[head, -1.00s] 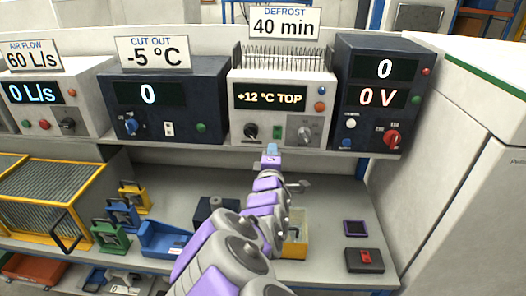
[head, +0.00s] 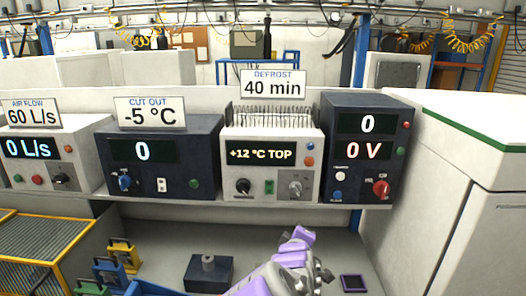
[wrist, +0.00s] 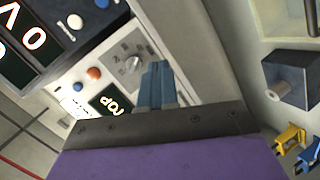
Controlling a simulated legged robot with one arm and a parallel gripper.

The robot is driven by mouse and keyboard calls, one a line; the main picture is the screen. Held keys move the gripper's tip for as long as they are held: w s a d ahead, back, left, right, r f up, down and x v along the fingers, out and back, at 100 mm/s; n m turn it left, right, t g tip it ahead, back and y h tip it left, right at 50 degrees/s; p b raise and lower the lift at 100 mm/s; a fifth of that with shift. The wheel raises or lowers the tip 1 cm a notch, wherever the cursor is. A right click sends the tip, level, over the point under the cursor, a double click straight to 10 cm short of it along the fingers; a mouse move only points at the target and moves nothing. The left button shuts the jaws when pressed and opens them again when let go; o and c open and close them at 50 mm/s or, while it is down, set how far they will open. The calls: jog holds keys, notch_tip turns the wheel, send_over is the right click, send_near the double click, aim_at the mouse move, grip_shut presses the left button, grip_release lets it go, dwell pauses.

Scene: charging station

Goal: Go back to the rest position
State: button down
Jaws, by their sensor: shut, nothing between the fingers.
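My gripper shows in the wrist view (wrist: 158,80), its blue fingers shut together with nothing between them. In the head view my purple and grey arm (head: 285,270) is at the bottom centre, below the instrument shelf. The white defrost unit (head: 274,190) reads +12 °C TOP under a 40 min sign. In the wrist view its grey knob (wrist: 132,63) appears just left of the fingers. I cannot tell the exact gap, but no contact shows.
Instruments line the upper shelf, including a dark 0 V unit (head: 366,115) on the right. A dark box with a post (head: 208,275) and a small purple-framed pad (head: 353,284) lie on the lower shelf. A yellow-framed crate (head: 45,245) is at left. A white cabinet (head: 480,200) borders the right.

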jog(key=s+d+f+m+g+y, duration=0.1)
jog(key=s+d+f+m+g, duration=0.2)
jog(key=s, duration=0.5)
jog(key=s+d+f+m+g, duration=0.2)
jog(key=s+m+g, duration=0.15)
jog(key=s, duration=0.45)
jog(key=s+m+g+y, duration=0.2)
jog(key=s+m+g, duration=0.3)
jog(key=s, duration=2.1)
jog(key=shift+s+a+r+g, duration=0.2)
jog(key=shift+a+g, duration=0.15)
jog(key=shift+g, duration=1.5)
jog(key=shift+d, duration=0.25)
jog(key=shift+a, duration=0.15)
jog(key=c, duration=1.8)
grip_release()
